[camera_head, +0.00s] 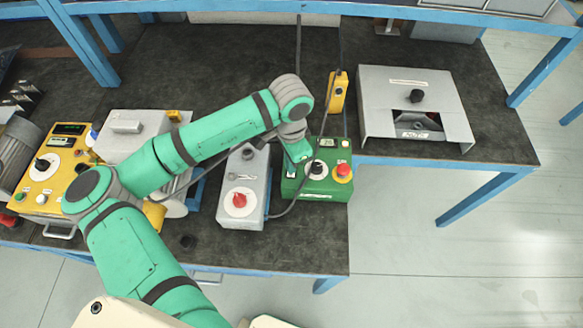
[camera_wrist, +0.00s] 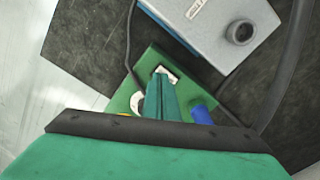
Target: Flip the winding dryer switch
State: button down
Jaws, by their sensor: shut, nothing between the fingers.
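No winding dryer label is readable, so I cannot tell which control is its switch. A green control box (camera_head: 316,190) sits right of centre on the bench, with a small display, a black knob on a white dial and a red button on yellow. My gripper (camera_head: 298,160) is over its left part. In the wrist view the shut, empty green fingers (camera_wrist: 163,98) reach close to a small white-framed, dark-centred element (camera_wrist: 166,73), possibly a rocker switch, on the green box. Contact cannot be told. A blue part (camera_wrist: 201,114) shows beside the fingers. My fingers hide part of the panel.
A grey box (camera_head: 240,213) with a red knob stands left of the green box. A yellow pendant (camera_head: 338,92) on a cable is behind it. A grey housing (camera_head: 385,86) stands right, a yellow panel (camera_head: 45,185) far left. Dark cables run near my gripper.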

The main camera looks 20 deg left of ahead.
jog(key=shift+r, duration=2.5)
